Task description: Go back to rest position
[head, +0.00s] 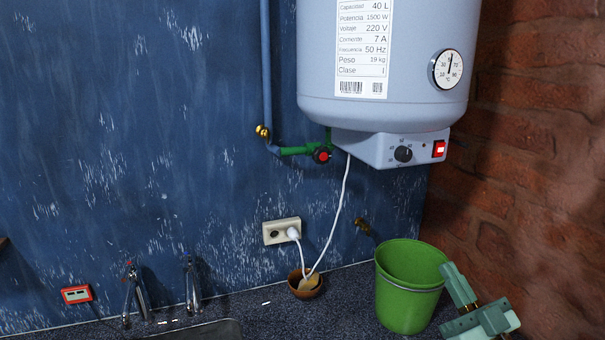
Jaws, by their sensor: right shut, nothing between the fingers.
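My right gripper (474,308) shows at the bottom right corner, grey-green, just right of a green bucket (405,300). Its fingers are shut with nothing between them. It overlaps the right side of the bucket in the picture; I cannot tell whether they touch. My left gripper is outside the view.
A water heater (400,112) hangs on the wall, its red switch (439,149) lit. Taps (192,285) stand by a sink. A brick wall (535,190) bounds the right.

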